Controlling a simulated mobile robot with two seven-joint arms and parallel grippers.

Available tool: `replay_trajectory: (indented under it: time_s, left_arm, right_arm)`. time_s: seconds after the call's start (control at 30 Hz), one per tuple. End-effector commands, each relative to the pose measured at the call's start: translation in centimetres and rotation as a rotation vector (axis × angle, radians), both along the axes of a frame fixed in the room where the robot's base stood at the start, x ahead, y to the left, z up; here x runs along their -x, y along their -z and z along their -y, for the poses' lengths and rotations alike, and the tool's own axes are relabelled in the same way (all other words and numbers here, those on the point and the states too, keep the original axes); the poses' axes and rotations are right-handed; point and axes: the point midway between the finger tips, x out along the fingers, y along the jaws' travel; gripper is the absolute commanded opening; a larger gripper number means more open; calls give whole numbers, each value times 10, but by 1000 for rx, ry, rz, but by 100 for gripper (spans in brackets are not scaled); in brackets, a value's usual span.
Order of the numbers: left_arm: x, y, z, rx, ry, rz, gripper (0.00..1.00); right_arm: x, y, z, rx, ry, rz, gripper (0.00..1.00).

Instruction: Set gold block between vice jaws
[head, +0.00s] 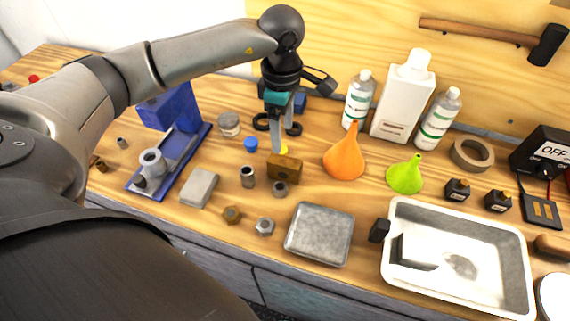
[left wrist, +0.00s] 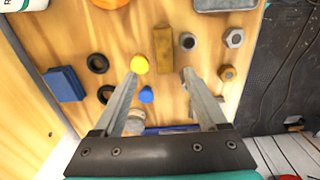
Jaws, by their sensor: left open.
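The gold block (head: 284,167) lies on the wooden bench near its middle. It also shows in the left wrist view (left wrist: 163,46), beyond the fingertips. My left gripper (head: 284,143) is open and empty above the bench, just behind the block in the head view. Its two fingers also show in the left wrist view (left wrist: 158,75), spread apart, with the block outside them. The blue vice (head: 167,112) stands on the bench to the left, partly hidden by my left arm. Its jaws cannot be made out clearly. My right gripper is not in view.
A yellow cap (left wrist: 140,64) and blue cap (head: 251,144) lie near the gripper. Grey tubes, hex nuts and a grey block (head: 199,187) lie around the gold block. An orange funnel (head: 345,158) stands close right. A white tray (head: 518,282) is at right front.

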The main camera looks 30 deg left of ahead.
Motion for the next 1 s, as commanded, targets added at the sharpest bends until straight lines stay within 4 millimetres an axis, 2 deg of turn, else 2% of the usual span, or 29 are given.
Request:
replay_trajectory:
  time_s: [0.1, 0.37, 0.63, 0.93, 1.0]
  left_arm:
    - [1, 20, 0, 0, -1, -3, 75]
    - [3, 38, 3, 0, 1, -4, 75]
    - [7, 75, 9, 0, -1, -2, 75]
    - [6, 81, 9, -1, 0, 0, 75]
    - [6, 81, 9, 0, 0, 0, 68]
  right_arm:
    - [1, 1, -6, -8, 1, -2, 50]
    - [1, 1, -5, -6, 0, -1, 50]
    - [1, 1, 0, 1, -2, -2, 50]
    - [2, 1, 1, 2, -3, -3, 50]
    - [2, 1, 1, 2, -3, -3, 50]
